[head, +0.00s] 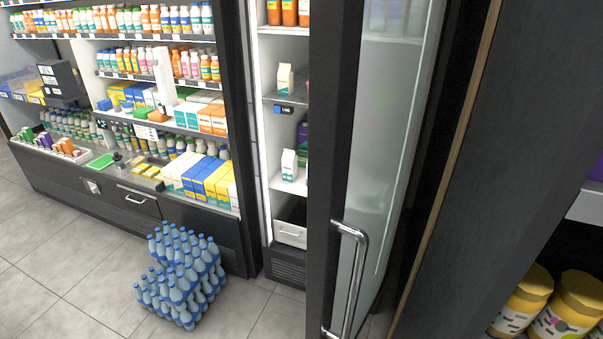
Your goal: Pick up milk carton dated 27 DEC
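Two white milk cartons stand inside a tall fridge. The upper carton (285,78) is on the middle shelf, above a small blue label. The lower carton (289,164) is on the shelf below and has a green mark on its front. The dates on both are too small to read. The fridge's glass door (375,150) has a dark frame and a chrome handle (349,275); it hides the right part of the shelves. The left part of the fridge shows past the door's edge. Neither of my grippers is in view.
Packs of blue-capped water bottles (180,275) are stacked on the floor left of the fridge. A stocked shelf unit (205,225) lines the back left. Yellow-lidded jars (565,305) stand at the lower right. The tiled floor (60,270) at the left is clear.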

